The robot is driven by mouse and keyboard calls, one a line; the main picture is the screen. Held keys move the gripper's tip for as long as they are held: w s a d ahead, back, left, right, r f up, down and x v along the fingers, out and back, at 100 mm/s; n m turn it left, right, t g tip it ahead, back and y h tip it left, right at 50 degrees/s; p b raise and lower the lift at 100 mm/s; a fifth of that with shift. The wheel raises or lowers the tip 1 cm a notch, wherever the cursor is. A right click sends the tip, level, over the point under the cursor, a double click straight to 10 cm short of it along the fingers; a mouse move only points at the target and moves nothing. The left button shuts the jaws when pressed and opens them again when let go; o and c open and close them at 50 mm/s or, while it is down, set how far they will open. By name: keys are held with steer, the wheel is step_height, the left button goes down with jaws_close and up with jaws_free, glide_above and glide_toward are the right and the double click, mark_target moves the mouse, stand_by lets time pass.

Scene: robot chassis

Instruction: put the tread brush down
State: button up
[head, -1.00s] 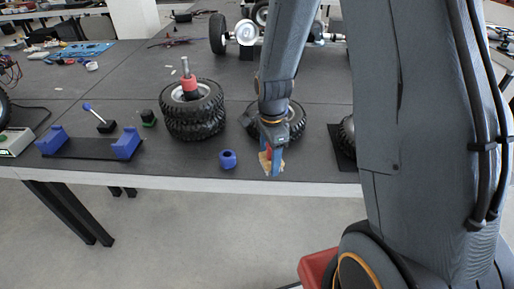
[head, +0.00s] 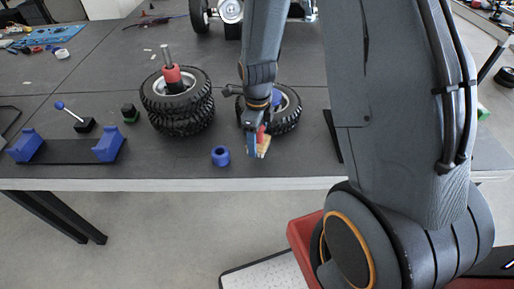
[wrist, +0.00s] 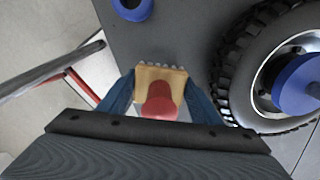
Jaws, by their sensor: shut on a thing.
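The tread brush (wrist: 160,80) has a tan block with pale bristle tufts along its far edge and a red rounded handle. It also shows in the head view (head: 264,147). My gripper (wrist: 160,88) is shut on it, with the blue fingers on either side. In the head view my gripper (head: 257,149) points down near the table's front edge, right of a small blue ring and in front of a tyre. I cannot tell from the pictures whether the brush touches the table.
A tyre with a blue hub (wrist: 285,75) is close on the right in the wrist view. The blue ring (head: 220,156) lies left of my gripper. Stacked tyres (head: 178,112) and a black stand with blue ends (head: 68,152) are further left. The table edge (head: 150,184) is near.

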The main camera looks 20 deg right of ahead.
steer(key=shift+f+p, duration=0.5)
steer(key=shift+f, duration=1.7)
steer(key=shift+f, duration=0.1)
steer(key=o, duration=1.4)
